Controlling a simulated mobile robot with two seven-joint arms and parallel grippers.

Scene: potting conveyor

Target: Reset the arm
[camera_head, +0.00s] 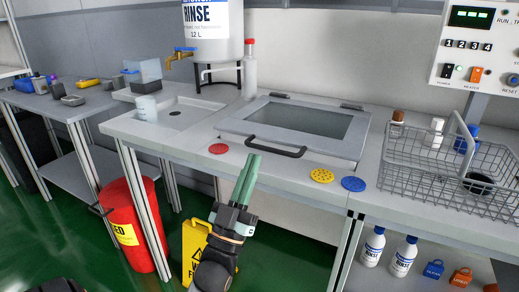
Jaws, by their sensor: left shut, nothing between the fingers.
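My left gripper (245,180) is in the lower middle of the head view, its green fingers pointing up and closed together with nothing between them. It is in front of the bench edge, and its tips show just below the dark handle (276,148) of the glass-topped lid (300,122). I cannot tell from this view whether the tips touch the bench. My right gripper is not in view; a dark shape at the bottom left edge is cut off.
A red disc (218,148), yellow disc (321,176) and blue disc (353,184) lie along the bench front. A wire basket (440,185) stands right. A rinse tank (212,30) is behind the sink (180,112). A red bin (125,225) and yellow floor sign (192,243) stand below.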

